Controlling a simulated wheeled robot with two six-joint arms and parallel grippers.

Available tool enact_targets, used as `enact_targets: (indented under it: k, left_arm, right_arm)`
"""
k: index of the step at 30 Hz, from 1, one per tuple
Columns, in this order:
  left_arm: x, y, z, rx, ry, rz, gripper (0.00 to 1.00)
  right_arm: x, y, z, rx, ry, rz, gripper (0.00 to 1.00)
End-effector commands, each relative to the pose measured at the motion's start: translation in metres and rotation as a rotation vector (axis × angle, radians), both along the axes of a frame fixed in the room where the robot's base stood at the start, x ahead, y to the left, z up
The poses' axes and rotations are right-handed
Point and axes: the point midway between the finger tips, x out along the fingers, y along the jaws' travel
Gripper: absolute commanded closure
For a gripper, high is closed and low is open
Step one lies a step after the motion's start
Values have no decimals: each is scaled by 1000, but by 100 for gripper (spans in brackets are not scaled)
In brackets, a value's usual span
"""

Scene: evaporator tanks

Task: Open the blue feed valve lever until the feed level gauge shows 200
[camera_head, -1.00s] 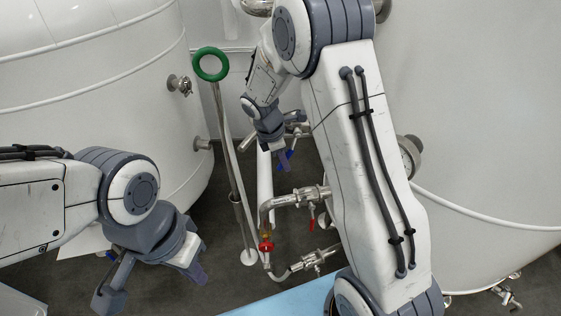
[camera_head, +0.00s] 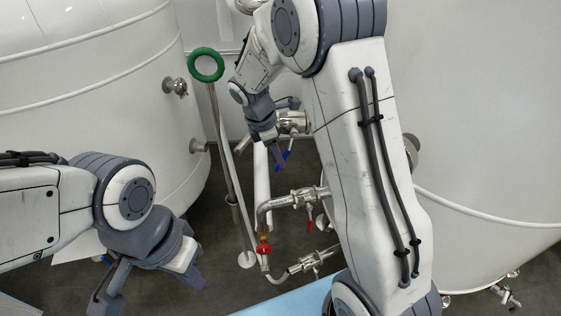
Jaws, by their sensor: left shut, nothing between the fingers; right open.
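The blue valve lever (camera_head: 284,159) shows as a small blue piece beneath the steel valve fitting (camera_head: 293,122), between the two tanks. My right gripper (camera_head: 278,154) is open, with its fingers pointing down at the lever and overlapping part of it. I cannot tell whether they touch it. My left gripper (camera_head: 194,278) is shut and empty at the lower left, well away from the lever. A round grey gauge-like part (camera_head: 412,152) peeks out beside my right arm. Its face is hidden, so no reading shows.
A large white tank (camera_head: 90,110) stands at left and another (camera_head: 480,120) at right. A green ring handle (camera_head: 206,65) on a long rod stands left of the lever. Grey floor shows between the tanks.

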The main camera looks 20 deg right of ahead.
Motion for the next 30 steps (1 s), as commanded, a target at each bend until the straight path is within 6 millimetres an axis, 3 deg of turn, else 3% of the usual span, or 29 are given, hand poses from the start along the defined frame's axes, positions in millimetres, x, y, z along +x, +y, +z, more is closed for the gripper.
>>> enact_targets:
  k: [6, 12, 26, 30]
  left_arm:
    - [0, 0, -11, 0, 0, 2, 100]
    - [0, 0, -14, 0, 0, 3, 100]
    - [0, 0, -14, 0, 0, 2, 100]
    - [0, 0, -18, 0, 0, 2, 100]
  right_arm:
    - [-2, 13, 40, 1, -5, 2, 49]
    - [-3, 18, 59, 0, -1, 1, 49]
    - [-3, 19, 62, 0, 0, 1, 49]
    - [-19, 36, 62, 29, -18, -37, 49]
